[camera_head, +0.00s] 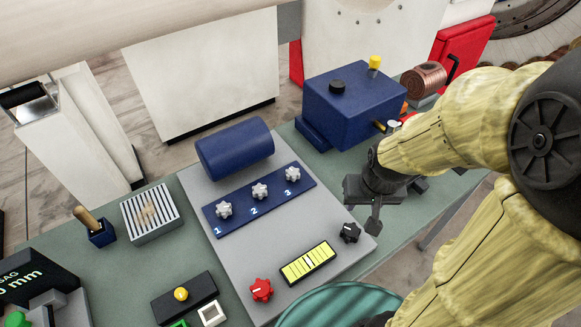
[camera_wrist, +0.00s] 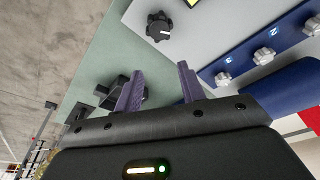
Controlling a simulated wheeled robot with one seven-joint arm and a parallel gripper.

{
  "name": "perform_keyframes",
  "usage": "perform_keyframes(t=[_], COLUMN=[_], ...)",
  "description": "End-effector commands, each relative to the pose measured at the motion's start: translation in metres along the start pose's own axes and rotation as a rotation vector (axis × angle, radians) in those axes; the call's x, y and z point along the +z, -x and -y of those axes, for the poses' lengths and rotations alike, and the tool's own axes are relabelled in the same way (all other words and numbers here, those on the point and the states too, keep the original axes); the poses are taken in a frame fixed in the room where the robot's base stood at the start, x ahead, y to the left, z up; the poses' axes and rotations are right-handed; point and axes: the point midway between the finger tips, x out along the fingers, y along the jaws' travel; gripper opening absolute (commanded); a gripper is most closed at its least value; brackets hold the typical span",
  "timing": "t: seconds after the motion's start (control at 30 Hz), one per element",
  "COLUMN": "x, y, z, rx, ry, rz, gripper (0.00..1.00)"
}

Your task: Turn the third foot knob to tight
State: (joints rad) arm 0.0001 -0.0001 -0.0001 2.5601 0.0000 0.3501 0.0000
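Three pale star-shaped foot knobs stand in a row on a blue strip (camera_head: 222,226) numbered 1, 2 and 3. The third foot knob (camera_head: 292,174) is at the right end by the 3; it also shows in the wrist view (camera_wrist: 222,79), just right of my fingers. The second knob (camera_head: 260,191) and first knob (camera_head: 224,210) are farther left. My gripper (camera_head: 374,212) is right of the strip, apart from the third knob. In the wrist view my gripper (camera_wrist: 158,80) has its two purple fingers spread, with nothing between them.
A black knob (camera_head: 349,232) is close below my gripper. A yellow gauge (camera_head: 308,263) and red knob (camera_head: 261,289) sit on the grey plate. A blue cylinder (camera_head: 235,148) lies behind the strip. A blue box (camera_head: 350,105) stands behind my gripper.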

Motion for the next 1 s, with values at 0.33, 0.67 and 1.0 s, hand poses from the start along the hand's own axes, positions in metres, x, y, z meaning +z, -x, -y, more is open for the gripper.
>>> perform_keyframes(t=[0.33, 0.67, 1.0], x=[-0.045, -0.132, -0.192], y=[0.013, 0.020, 0.018], z=[0.021, 0.085, 0.147], rx=[-0.008, -0.103, -0.244], ry=[0.412, 1.362, 2.143], rz=[0.055, 0.142, 0.132], gripper=[0.52, 0.52, 0.52])
